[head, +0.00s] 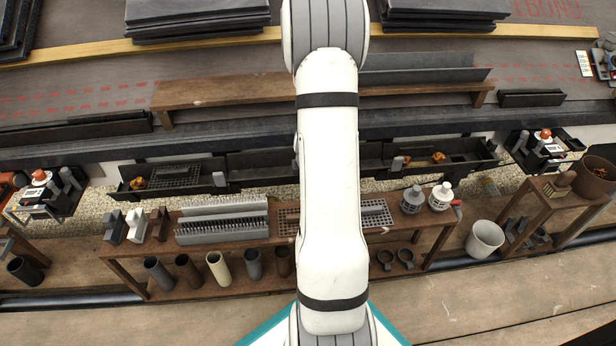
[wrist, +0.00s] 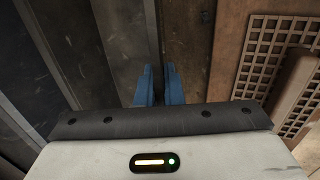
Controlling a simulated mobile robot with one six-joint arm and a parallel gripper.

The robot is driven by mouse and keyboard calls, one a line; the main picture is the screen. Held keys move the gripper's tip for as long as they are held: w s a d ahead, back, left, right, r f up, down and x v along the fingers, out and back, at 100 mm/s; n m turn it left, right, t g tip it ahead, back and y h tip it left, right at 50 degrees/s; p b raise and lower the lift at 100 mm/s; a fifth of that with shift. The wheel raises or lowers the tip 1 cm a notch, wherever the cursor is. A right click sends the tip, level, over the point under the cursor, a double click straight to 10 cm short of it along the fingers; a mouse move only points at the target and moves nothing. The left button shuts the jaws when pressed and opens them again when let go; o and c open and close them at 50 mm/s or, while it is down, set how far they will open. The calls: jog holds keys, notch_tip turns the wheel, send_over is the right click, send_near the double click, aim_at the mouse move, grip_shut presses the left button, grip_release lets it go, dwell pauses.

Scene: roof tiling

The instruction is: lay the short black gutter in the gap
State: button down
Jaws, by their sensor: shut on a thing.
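The short black gutter (wrist: 125,45) shows in the wrist view as a dark grey length running up the picture. My gripper (wrist: 159,85) has two blue fingers, shut with a thin upright edge between them, which appears to be the gutter's wall. In the head view my arm hides my gripper and whatever it holds. The black eaves gutter runs as a left stretch (head: 262,163) and a right stretch (head: 440,158), both passing towards my arm. The gap itself cannot be made out; the part between them lies behind the arm.
A plank trestle (head: 225,92) stands on the roof beyond the eaves. In the wrist view a brown grate (wrist: 265,60) lies close to the right of my fingers.

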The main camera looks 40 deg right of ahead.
jog(key=c, duration=1.5)
grip_release()
jog(key=shift+o, duration=0.6)
jog(key=o, duration=0.3)
jog(key=shift+r+p, duration=3.35)
jog(key=shift+r, duration=1.2)
